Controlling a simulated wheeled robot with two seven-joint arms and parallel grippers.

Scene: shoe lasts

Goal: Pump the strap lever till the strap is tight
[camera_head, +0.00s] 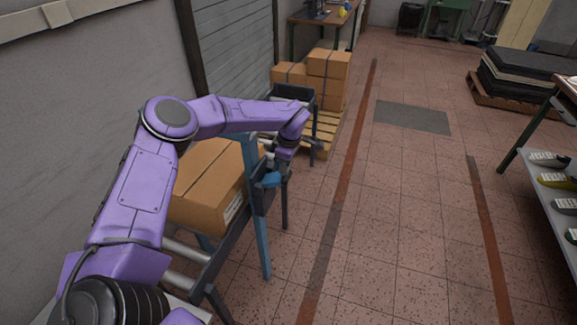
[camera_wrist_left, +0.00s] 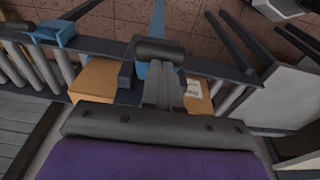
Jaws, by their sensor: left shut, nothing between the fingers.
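A cardboard box (camera_head: 208,185) sits on a roller conveyor (camera_head: 185,262) under a blue frame (camera_head: 262,240); its orange-brown top also shows in the wrist view (camera_wrist_left: 97,78). My left gripper (camera_head: 270,163) is at the right side of the box, beside a small blue part (camera_head: 271,180) on the conveyor rail. In the wrist view my left gripper (camera_wrist_left: 162,72) is shut and empty, its fingers reaching to a dark cylindrical grip (camera_wrist_left: 160,50), which seems to be the lever's handle. I cannot tell whether they touch. The strap cannot be made out. My right gripper is not in view.
Stacked cartons (camera_head: 328,66) stand on a pallet behind the conveyor. A shelf with shoe lasts (camera_head: 551,160) is at the right edge, and dark sheets (camera_head: 530,68) lie on a pallet at the back right. The tiled floor between is clear.

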